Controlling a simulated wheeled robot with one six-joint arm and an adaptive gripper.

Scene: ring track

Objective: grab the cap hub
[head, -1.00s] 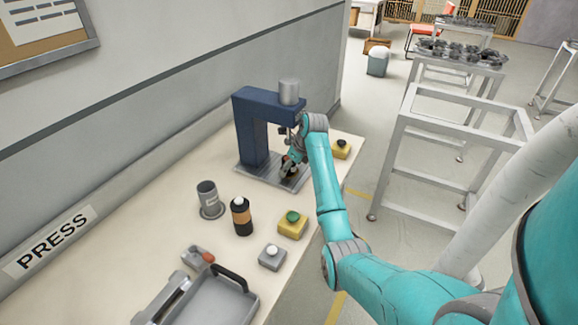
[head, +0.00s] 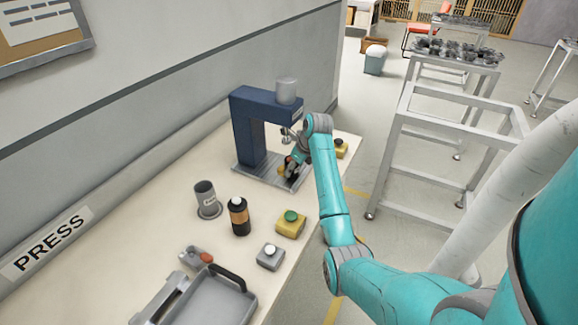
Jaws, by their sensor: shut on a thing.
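My gripper (head: 291,169) is at the blue press (head: 251,128), low over the press's grey base plate (head: 250,172) and below its ram. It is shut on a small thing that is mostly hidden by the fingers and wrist. A small yellowish patch shows beside the fingers. I take the held thing to be the cap hub, but its shape is too small and covered to make out. I cannot tell whether it touches the base plate.
A yellow box with a green button (head: 291,224), a grey button box (head: 271,257), a black and orange bottle (head: 239,217) and a grey cup (head: 207,199) stand on the bench. A grey case (head: 200,300) lies in front. Metal racks (head: 440,150) stand at the right.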

